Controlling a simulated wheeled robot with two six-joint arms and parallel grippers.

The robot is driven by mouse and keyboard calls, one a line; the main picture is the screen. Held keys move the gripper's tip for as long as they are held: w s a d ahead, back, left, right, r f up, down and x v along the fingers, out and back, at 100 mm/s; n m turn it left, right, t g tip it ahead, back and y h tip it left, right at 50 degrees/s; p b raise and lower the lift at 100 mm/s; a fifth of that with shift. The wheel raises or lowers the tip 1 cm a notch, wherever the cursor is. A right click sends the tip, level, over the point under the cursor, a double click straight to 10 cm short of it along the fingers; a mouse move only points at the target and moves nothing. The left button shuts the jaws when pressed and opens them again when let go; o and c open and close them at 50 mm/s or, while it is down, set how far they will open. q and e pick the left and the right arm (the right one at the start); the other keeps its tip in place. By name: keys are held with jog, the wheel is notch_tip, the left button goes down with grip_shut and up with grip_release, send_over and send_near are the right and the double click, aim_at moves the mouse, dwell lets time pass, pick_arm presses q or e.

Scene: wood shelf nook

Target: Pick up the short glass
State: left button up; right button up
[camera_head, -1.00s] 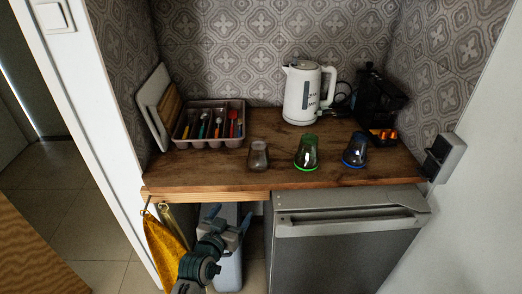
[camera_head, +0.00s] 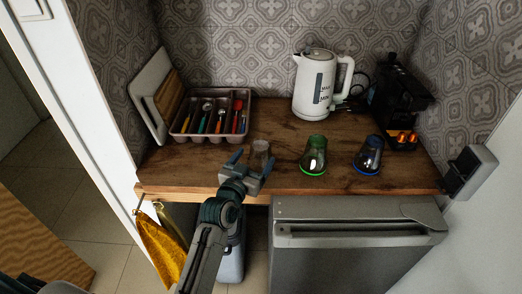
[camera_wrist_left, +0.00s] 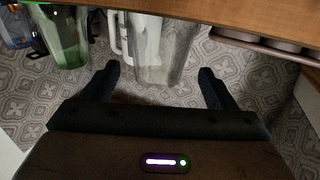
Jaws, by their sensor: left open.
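A short clear glass (camera_head: 260,149) stands on the wooden counter near its front edge, left of the other glasses. It also shows in the left wrist view (camera_wrist_left: 163,50), seen upside down between and beyond the fingers. My left gripper (camera_head: 252,160) is open, just in front of the glass, with its fingers pointing toward it. In the left wrist view the open gripper (camera_wrist_left: 158,75) has nothing held in it. The gripper partly hides the glass's lower part in the head view. My right gripper is not in view.
A green glass (camera_head: 313,156) and a blue glass (camera_head: 368,155) stand to the right on the counter (camera_head: 200,174). A cutlery tray (camera_head: 188,137) is behind left, a white kettle (camera_head: 314,88) behind right, a black coffee machine (camera_head: 402,100) further right.

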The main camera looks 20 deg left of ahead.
aim_at(257, 155)
pick_arm(q)
jog(key=w, duration=0.1)
jog(key=w+p, duration=0.1)
jog(key=w, duration=0.2)
jog(key=shift+w+d+r+p, duration=0.25)
jog(key=shift+d+p, duration=0.1)
jog(key=shift+p, duration=0.05)
jog(key=shift+w+f, duration=0.1)
jog(key=shift+w, duration=0.15)
jog(key=shift+c, duration=0.7)
jog(key=c, duration=1)
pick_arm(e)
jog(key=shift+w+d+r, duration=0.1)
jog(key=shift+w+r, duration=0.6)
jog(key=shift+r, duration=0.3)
